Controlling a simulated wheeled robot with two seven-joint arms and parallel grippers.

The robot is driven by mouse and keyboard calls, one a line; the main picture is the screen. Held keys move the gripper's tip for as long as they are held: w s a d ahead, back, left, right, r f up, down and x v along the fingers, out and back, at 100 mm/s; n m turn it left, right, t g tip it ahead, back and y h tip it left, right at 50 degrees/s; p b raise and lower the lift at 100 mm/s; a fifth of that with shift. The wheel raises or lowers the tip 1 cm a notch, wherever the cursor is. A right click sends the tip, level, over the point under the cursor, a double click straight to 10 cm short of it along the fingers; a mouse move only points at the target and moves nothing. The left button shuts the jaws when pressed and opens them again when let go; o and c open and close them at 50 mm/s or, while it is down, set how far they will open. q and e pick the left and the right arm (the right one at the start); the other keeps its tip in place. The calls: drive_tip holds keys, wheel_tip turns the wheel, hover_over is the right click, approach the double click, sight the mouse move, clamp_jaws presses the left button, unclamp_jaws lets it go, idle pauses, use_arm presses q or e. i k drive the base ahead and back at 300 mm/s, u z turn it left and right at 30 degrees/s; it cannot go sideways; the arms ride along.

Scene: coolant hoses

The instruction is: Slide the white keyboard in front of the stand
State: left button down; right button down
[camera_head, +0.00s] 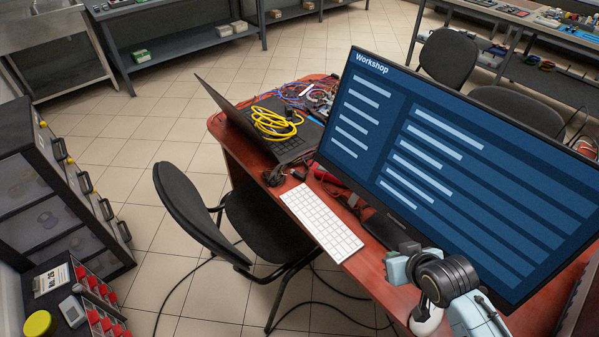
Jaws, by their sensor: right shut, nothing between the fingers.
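The white keyboard (321,221) lies on the red desk along its front edge, slanting from upper left to lower right. The monitor's stand (384,231) shows as a dark base just right of the keyboard, partly hidden under the large monitor (460,170) with its blue Workshop screen. My right gripper (403,257) is beyond the keyboard's lower right end, near the stand's base and below the screen. It is shut and empty, and apart from the keyboard. My left gripper is out of view.
An open laptop (285,149) with a coiled yellow cable (274,123) sits behind the keyboard, beside tangled cables. A white rounded object (427,321), perhaps a mouse, is partly hidden under my arm. A black chair (188,212) stands against the desk's front.

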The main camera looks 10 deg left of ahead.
sight(337, 240)
drive_tip(key=u, duration=0.45)
drive_tip(key=i, duration=0.7)
drive_tip(key=u, duration=0.6)
